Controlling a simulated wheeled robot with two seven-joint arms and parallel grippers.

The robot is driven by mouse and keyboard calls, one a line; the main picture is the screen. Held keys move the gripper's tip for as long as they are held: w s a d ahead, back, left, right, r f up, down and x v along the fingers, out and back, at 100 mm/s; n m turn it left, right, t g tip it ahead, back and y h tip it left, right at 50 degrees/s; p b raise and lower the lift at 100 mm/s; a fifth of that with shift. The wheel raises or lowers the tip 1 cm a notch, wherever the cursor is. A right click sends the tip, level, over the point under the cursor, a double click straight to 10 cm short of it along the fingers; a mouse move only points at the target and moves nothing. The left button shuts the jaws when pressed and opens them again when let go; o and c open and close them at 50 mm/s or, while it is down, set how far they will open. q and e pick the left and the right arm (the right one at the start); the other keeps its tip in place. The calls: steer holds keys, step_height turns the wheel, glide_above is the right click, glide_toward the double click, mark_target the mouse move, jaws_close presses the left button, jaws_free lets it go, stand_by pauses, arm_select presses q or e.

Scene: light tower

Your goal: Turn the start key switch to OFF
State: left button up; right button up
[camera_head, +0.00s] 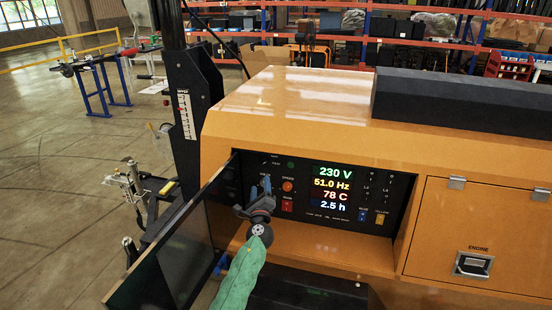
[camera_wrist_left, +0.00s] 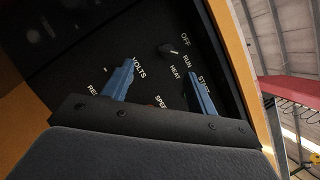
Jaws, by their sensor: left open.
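The start key switch (camera_wrist_left: 168,49) is a small dark knob on the black control panel, with OFF, RUN, HEAT and START printed around it in the left wrist view. A pale mark on the knob faces the RUN side, but its exact setting is hard to tell. My left gripper (camera_wrist_left: 160,72) is open, its two blue fingers apart and pointing at the panel. The knob shows beyond the gap between the fingertips, with nothing held. In the head view my left gripper (camera_head: 261,184) is in front of the panel's left part and hides some of it. My right gripper is not in view.
The black panel door (camera_head: 165,250) stands open to the left of my left arm. The lit display (camera_head: 332,187) and a red switch (camera_head: 287,205) are right of the gripper. The orange housing (camera_head: 290,95) surrounds the recessed panel, with a ledge (camera_head: 330,254) below.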

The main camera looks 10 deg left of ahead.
mark_target(264, 163)
arm_select(q)
steer(key=shift+m, duration=0.4)
steer(key=shift+d+r+p+x, duration=0.15)
steer(key=shift+p+x, duration=0.3)
steer(key=shift+x, duration=1)
steer(key=shift+d+r+p+x, duration=0.2)
steer(key=shift+p+x, duration=0.3)
steer(key=shift+x, duration=1)
steer(key=shift+d+r+p+x, duration=0.15)
steer(key=shift+p+x, duration=0.3)
steer(key=shift+x, duration=1)
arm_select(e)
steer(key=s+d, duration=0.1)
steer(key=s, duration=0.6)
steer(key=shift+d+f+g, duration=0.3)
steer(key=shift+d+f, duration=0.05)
arm_select(q)
steer(key=c, duration=1)
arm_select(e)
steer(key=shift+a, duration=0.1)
